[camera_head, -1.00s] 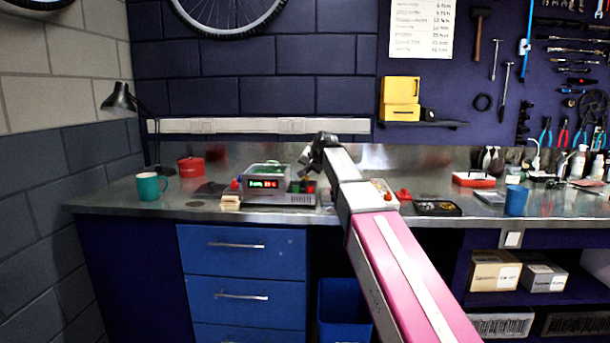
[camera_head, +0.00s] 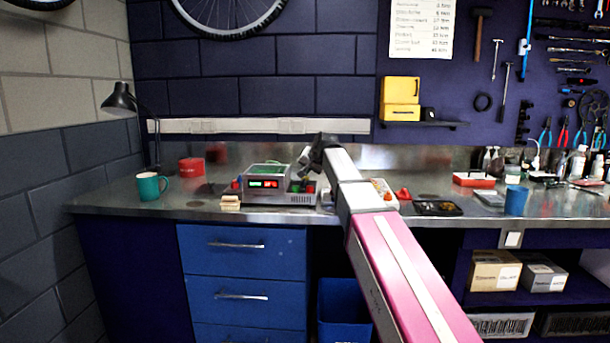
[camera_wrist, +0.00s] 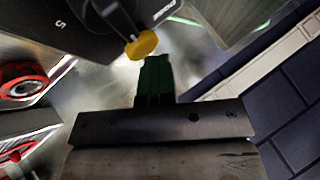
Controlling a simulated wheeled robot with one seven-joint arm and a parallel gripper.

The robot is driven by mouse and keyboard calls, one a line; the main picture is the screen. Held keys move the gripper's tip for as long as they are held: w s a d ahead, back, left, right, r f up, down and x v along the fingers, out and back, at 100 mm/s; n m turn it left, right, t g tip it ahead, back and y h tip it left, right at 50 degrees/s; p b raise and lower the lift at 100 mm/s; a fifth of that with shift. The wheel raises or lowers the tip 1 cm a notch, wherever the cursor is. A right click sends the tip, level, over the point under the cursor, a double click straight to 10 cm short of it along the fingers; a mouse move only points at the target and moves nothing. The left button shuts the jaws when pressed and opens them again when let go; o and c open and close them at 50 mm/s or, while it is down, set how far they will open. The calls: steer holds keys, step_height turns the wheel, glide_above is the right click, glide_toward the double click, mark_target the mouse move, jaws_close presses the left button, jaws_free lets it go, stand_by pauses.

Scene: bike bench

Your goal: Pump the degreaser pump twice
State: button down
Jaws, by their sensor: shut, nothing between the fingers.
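My gripper (camera_head: 303,172) is over the bench, just behind and right of the grey box with green and red displays. Its dark fingers (camera_wrist: 154,75) are shut with nothing between them in the wrist view. A dark part with a yellow tip (camera_wrist: 142,45) is right by the fingertips there; I cannot tell whether they touch or whether this part belongs to the degreaser pump. In the head view I cannot pick out the degreaser pump for certain. Several small bottles (camera_head: 579,162) stand at the far right of the bench.
The grey display box (camera_head: 270,196) stands close to my gripper. A teal mug (camera_head: 149,187), red tin (camera_head: 191,167) and black lamp (camera_head: 118,101) are at the left. A black tray (camera_head: 437,208), red-edged tray (camera_head: 473,180) and blue cup (camera_head: 516,200) are at the right.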

mark_target(307, 177)
steer(key=shift+s+f, duration=0.1)
steer(key=shift+f, duration=0.35)
steer(key=shift+r, duration=0.25)
stand_by(0.4)
steer(key=shift+r, duration=3.15)
